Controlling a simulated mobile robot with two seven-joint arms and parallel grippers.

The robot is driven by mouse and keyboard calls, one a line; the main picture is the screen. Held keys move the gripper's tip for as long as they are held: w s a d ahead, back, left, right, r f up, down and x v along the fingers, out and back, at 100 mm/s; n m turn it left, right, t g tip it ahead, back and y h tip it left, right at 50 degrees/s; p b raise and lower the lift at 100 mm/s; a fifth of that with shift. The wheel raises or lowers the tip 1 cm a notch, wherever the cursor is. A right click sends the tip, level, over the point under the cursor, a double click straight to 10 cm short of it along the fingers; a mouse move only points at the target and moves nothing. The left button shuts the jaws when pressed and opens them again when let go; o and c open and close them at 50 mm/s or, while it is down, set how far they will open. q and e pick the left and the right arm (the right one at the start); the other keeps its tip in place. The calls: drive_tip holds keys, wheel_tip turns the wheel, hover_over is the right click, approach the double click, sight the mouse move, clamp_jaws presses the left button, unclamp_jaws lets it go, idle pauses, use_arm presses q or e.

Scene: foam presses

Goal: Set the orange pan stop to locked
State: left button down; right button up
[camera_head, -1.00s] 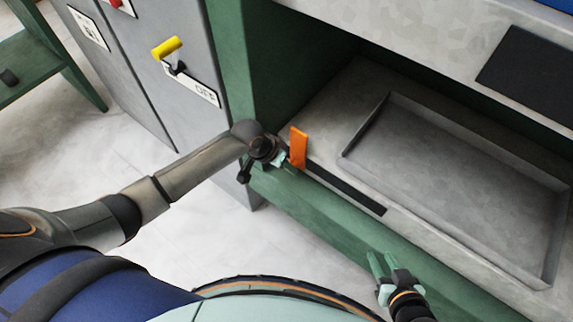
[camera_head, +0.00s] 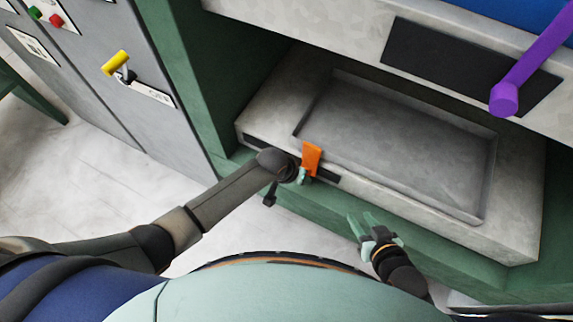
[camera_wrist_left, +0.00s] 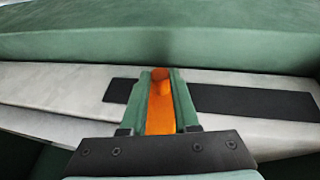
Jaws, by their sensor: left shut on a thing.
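The orange pan stop (camera_head: 312,157) stands upright at the dark slot (camera_head: 332,179) along the front edge of the grey press bed. My left gripper (camera_head: 303,175) is shut on it; in the left wrist view the orange stop (camera_wrist_left: 161,105) lies between the two green fingers (camera_wrist_left: 160,100). The dark slot (camera_wrist_left: 250,101) shows on both sides of the stop there. My right gripper (camera_head: 362,222) is empty, its fingers apart, in front of the green base. No locked marking is readable.
A shallow grey pan (camera_head: 400,150) lies behind the stop. A purple handle (camera_head: 505,98) hangs at the upper right. A grey cabinet (camera_head: 100,95) at the left carries a yellow-handled lever (camera_head: 116,63), a red button (camera_head: 57,20) and a green button (camera_head: 34,13).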

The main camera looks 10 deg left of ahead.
use_arm(q)
drive_tip(key=shift+s+d, duration=0.25)
drive_tip(key=shift+d, duration=0.3)
drive_tip(key=shift+s+d, duration=0.2)
drive_tip(key=shift+d, duration=0.3)
drive_tip(key=shift+s+d, duration=0.15)
drive_tip(key=shift+d, duration=0.2)
use_arm(e)
drive_tip(key=shift+s+d, duration=0.3)
drive_tip(key=shift+s, duration=0.2)
use_arm(q)
drive_tip(key=c, duration=0.7)
unclamp_jaws()
drive_tip(key=shift+d, duration=0.1)
drive_tip(key=shift+o, duration=0.2)
drive_tip(key=p+v, duration=0.5)
drive_tip(key=v, duration=0.7)
drive_tip(key=shift+r, duration=0.25)
use_arm(e)
drive_tip(key=d+r, duration=0.1)
drive_tip(key=s+d+r, duration=0.1)
drive_tip(key=shift+s+d+r+h, duration=0.1)
drive_tip(key=shift+r+h, duration=0.2)
drive_tip(key=shift+h, duration=0.1)
